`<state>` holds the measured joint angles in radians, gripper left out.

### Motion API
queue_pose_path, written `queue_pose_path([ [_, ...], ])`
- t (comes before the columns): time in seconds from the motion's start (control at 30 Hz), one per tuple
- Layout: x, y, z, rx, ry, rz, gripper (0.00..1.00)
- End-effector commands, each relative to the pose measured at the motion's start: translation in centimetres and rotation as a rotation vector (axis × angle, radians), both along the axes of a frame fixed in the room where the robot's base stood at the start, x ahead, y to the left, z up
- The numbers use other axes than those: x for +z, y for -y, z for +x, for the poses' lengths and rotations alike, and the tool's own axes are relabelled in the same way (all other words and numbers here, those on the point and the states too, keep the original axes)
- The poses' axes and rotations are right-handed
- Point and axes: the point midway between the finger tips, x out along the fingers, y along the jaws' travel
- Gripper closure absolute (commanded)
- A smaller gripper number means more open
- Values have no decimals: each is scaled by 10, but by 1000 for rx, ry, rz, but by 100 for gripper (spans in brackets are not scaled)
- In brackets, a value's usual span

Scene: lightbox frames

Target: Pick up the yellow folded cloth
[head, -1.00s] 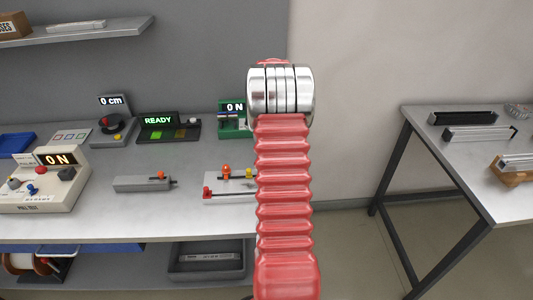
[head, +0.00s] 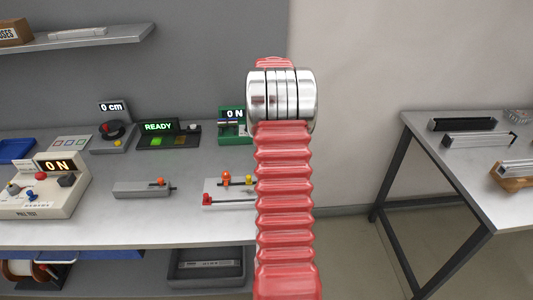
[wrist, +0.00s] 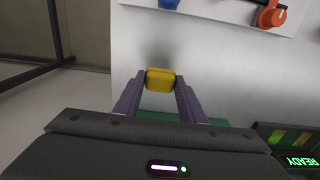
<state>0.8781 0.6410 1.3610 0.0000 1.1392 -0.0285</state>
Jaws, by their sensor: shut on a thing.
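The yellow folded cloth (wrist: 160,79) shows in the wrist view as a small yellow block between the two fingertips. My gripper (wrist: 158,88) is shut on it, with a finger at each side. A soft dark shadow lies on the pale worktop just beyond the cloth. I cannot tell how far the cloth is above the worktop. In the head view my own red arm hides both the gripper and the cloth.
A green device (head: 233,125) stands at the back of the workbench (head: 130,215), beside my arm. A white slider board (head: 224,194) and a grey slider (head: 142,190) lie nearer. A second table (head: 470,185) stands at the right, across a floor gap.

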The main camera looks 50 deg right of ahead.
Motion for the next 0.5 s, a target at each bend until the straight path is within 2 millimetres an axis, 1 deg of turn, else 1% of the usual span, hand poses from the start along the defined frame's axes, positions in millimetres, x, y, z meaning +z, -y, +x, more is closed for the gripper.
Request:
queue_pose_path([
  [0.03, 11, 1, 1, 0, 3, -3, 84],
  [0.2, 39, 0, 0, 0, 2, -2, 84],
  [0.33, 51, 0, 0, 0, 1, -1, 84],
  [0.5, 56, 0, 0, 0, 0, 0, 84],
])
